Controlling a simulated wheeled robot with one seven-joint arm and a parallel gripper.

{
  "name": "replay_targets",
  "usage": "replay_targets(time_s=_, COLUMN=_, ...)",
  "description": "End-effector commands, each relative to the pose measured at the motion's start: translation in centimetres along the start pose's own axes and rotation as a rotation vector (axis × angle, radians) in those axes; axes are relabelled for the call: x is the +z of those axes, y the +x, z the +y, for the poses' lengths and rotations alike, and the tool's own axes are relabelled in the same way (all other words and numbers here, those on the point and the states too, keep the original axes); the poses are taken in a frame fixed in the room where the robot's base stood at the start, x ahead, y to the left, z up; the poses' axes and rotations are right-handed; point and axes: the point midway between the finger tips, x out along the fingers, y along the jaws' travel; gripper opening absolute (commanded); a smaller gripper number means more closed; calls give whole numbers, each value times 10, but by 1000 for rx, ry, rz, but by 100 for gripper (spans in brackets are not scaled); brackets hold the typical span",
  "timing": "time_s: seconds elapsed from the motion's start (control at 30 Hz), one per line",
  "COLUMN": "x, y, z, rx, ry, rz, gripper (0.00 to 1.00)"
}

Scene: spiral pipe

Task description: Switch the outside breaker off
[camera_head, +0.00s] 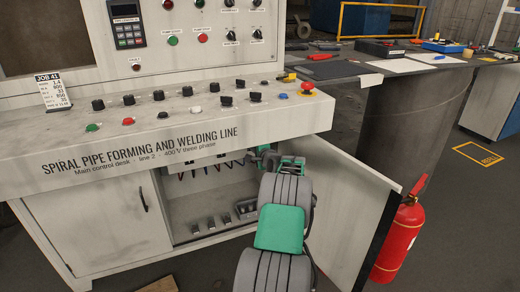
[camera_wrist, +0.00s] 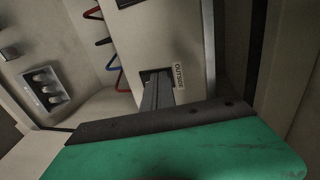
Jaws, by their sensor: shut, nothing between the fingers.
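A pale panel (camera_wrist: 185,35) fills the upper middle of the wrist view and carries a label reading OUTSIDE (camera_wrist: 180,77). The outside breaker's dark opening (camera_wrist: 148,75) is just left of that label. My gripper (camera_wrist: 154,82) is shut, with its dark fingers reaching up to this opening and covering most of it. I cannot tell the lever's position or whether the fingers touch it. In the head view my gripper (camera_head: 266,160) is inside the open cabinet under the desk, and my arm hides the breaker there.
The cabinet door (camera_head: 345,195) stands open to the right of my arm. A fire extinguisher (camera_head: 398,240) is beyond its edge. Coloured wires (camera_wrist: 108,45) and a socket block (camera_wrist: 45,88) are left of the panel. The control desk (camera_head: 190,110) overhangs the cabinet.

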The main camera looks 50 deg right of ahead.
Motion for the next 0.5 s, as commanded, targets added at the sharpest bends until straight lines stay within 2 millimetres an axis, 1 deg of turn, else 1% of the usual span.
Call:
replay_targets(time_s=0.03, x=-1, y=-9, z=-3, rx=2, ry=3, rz=3, gripper=0)
replay_targets(time_s=0.13, x=-2, y=-28, z=-3, rx=4, ry=4, rz=9, gripper=0)
replay_targets(time_s=0.2, x=-5, y=-48, z=-9, rx=2, ry=5, rz=13, gripper=0)
replay_targets(time_s=0.4, x=6, y=-90, z=-18, rx=2, ry=0, rz=-2, gripper=0)
replay_targets(time_s=0.5, x=7, y=-105, z=-19, rx=2, ry=0, rz=-4, gripper=0)
